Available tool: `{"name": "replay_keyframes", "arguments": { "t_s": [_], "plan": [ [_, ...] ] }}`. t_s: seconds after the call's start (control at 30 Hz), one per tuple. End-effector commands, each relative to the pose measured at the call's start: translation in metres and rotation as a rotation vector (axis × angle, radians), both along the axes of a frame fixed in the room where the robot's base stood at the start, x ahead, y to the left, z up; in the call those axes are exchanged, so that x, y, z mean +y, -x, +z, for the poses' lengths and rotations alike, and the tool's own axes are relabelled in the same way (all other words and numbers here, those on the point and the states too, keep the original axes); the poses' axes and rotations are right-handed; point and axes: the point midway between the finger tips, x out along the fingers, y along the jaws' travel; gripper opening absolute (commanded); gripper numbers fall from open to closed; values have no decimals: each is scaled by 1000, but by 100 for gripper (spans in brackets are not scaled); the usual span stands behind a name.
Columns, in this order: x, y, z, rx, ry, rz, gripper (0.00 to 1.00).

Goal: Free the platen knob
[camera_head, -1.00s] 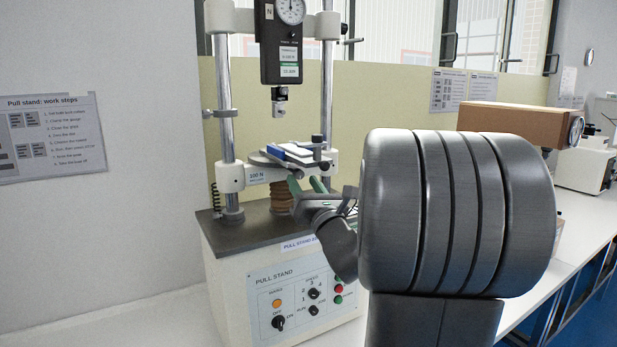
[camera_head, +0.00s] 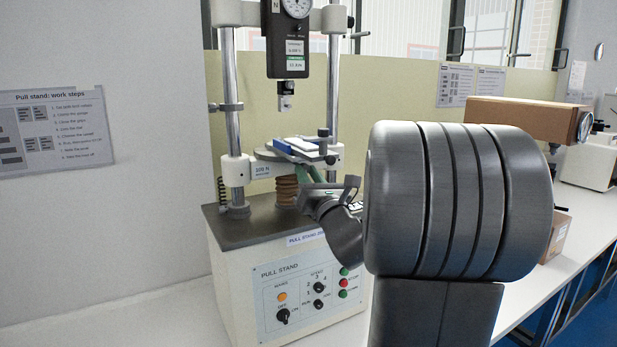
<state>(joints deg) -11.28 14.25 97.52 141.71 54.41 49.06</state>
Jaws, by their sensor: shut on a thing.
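A blue and white piece (camera_head: 297,146) lies on the platen beside a small dark upright knob (camera_head: 323,132). My gripper (camera_head: 309,176) reaches in from the right, with its greenish fingers just below the platen's front edge. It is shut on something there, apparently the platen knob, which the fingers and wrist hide. My large grey arm joint covers the right of the stand.
The black force gauge (camera_head: 287,45) hangs above the platen, with a hook or grip (camera_head: 285,95) below it. The stand's control panel (camera_head: 305,298) faces front.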

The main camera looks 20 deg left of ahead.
Motion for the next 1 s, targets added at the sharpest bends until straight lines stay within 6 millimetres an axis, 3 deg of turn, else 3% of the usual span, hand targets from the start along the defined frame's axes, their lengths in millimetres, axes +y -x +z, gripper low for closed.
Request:
{"name": "replay_keyframes", "arguments": {
  "t_s": [1.0],
  "plan": [
    [-5, -6, -1, -611, 543, -2, 0]
  ]
}}
